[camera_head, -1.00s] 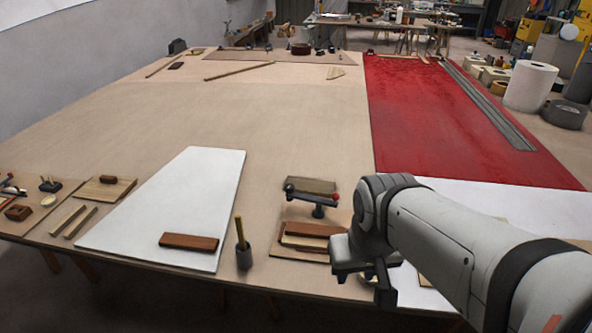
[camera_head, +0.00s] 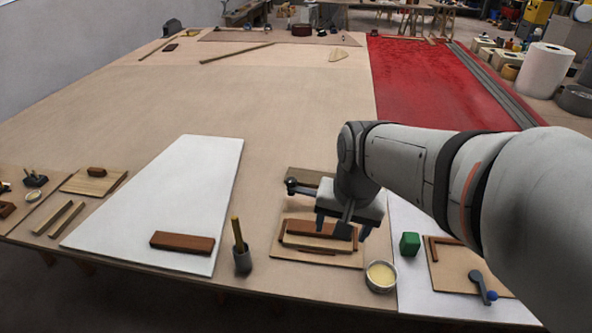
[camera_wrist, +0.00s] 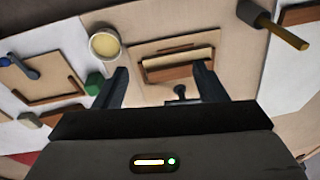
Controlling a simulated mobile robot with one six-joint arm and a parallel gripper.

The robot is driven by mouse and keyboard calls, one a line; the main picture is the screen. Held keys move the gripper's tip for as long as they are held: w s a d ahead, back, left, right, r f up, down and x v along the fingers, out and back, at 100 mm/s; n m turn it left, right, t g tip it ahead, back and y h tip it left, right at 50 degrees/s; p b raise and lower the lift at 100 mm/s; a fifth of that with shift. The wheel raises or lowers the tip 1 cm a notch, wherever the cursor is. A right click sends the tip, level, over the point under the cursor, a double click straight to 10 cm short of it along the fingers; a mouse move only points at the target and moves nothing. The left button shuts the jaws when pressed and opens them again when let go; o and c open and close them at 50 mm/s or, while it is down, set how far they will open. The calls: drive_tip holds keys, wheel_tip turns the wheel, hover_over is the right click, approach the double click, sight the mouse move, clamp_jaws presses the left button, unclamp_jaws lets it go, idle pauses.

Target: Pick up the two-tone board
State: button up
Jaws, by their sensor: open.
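The two-tone board (camera_head: 312,240), part pale tan and part reddish brown, lies on a flat tan base (camera_head: 290,256) with thin brown rails near the table's front edge. In the wrist view the board (camera_wrist: 180,62) shows ahead of the fingers, its right part near the right finger. My gripper (camera_head: 343,228) is open and empty, above the board's right part in the head view. In the wrist view its fingers (camera_wrist: 159,82) stand wide apart with nothing between them.
A bowl of yellow stuff (camera_head: 381,277) and a green block (camera_head: 410,244) stand to the right. A brown block (camera_head: 182,243) lies on the white panel (camera_head: 170,200). A dark tool (camera_head: 300,188) lies behind the base.

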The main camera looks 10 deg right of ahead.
drive_tip(key=w+f+m+b, duration=0.4)
drive_tip(key=w+f+m, duration=0.2)
drive_tip(key=w+m, duration=0.35)
drive_tip(key=m+g+y+b, duration=0.1)
drive_tip(key=m+g+b, duration=0.1)
drive_tip(key=m, duration=0.5)
hover_over(319, 236)
drive_tip(key=w+d, duration=0.1)
drive_tip(key=w, duration=0.1)
wheel_tip(319, 236, down, 6)
drive_tip(key=shift+s+r, duration=0.15)
drive_tip(key=shift+m, duration=0.25)
drive_tip(key=f, duration=0.4)
drive_tip(key=f+b, duration=0.1)
drive_tip(key=f, duration=0.2)
drive_tip(key=shift+w+a+f+b, duration=0.2)
drive_tip(key=shift+f+b, duration=0.1)
drive_tip(key=shift+f, duration=0.1)
drive_tip(key=shift+r, duration=0.1)
drive_tip(key=c, duration=1.2)
